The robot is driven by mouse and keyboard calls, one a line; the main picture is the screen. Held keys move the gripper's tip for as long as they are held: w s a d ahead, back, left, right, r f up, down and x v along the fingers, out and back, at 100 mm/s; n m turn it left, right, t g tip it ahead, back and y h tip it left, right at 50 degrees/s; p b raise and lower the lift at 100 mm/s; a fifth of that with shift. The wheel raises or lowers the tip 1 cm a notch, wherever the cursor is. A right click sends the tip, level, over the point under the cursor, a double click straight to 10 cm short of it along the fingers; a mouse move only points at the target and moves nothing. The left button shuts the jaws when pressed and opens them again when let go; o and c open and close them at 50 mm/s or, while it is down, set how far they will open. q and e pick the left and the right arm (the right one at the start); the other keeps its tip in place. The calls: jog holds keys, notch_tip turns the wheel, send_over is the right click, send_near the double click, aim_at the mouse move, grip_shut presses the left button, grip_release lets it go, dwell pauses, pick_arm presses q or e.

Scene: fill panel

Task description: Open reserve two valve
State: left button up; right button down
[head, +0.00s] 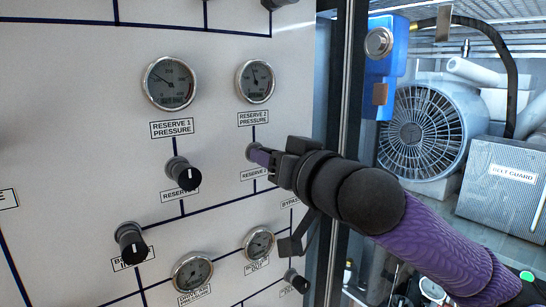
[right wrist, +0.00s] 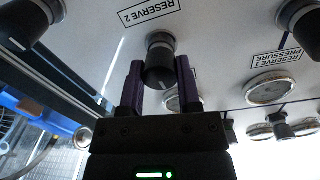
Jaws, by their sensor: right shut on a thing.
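The reserve two valve is a dark round knob (head: 252,151) on the white panel, below the RESERVE 2 PRESSURE gauge (head: 255,81). My right gripper (head: 262,157) reaches it from the right and hides most of it in the head view. In the right wrist view the knob (right wrist: 159,65) sits between the two purple fingers of the gripper (right wrist: 160,82), beside the RESERVE 2 label (right wrist: 150,12). The gripper is shut on the knob. My left gripper is not in view.
The reserve 1 knob (head: 183,174) is to the left, under its own gauge (head: 171,83). Another knob (head: 131,243) and two gauges (head: 192,272) (head: 258,243) are lower down. The dark panel frame (head: 343,80) stands close on the right, with a fan (head: 424,130) beyond it.

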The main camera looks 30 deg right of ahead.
jog(key=n, duration=0.3)
jog(key=shift+r+n+p, duration=0.1)
jog(key=shift+n+p, duration=0.25)
jog(key=shift+n, duration=0.05)
jog(key=n, duration=0.4)
jog(key=shift+a+n+p, duration=0.1)
jog(key=shift+n+p, duration=0.25)
jog(key=shift+n, duration=0.05)
jog(key=n, duration=0.3)
jog(key=shift+n+p, duration=0.3)
jog(key=shift+n, duration=0.1)
jog(key=n, duration=0.2)
jog(key=n+p, duration=0.1)
jog(key=n, duration=0.1)
jog(key=shift+n+t+y, duration=0.3)
jog(key=n+p, duration=0.1)
jog(key=n, duration=0.2)
jog(key=shift+n, duration=0.4)
jog(key=n+p, duration=0.1)
jog(key=n, duration=0.3)
jog(key=shift+f+y, duration=0.2)
jog(key=shift+y, duration=0.2)
jog(key=n+p, duration=0.2)
jog(key=n, duration=0.2)
jog(key=shift+f, duration=0.1)
jog(key=shift+f+n+p, duration=0.1)
jog(key=shift+n+p, duration=0.65)
jog(key=shift+n, duration=1.05)
jog(key=shift+g, duration=0.4)
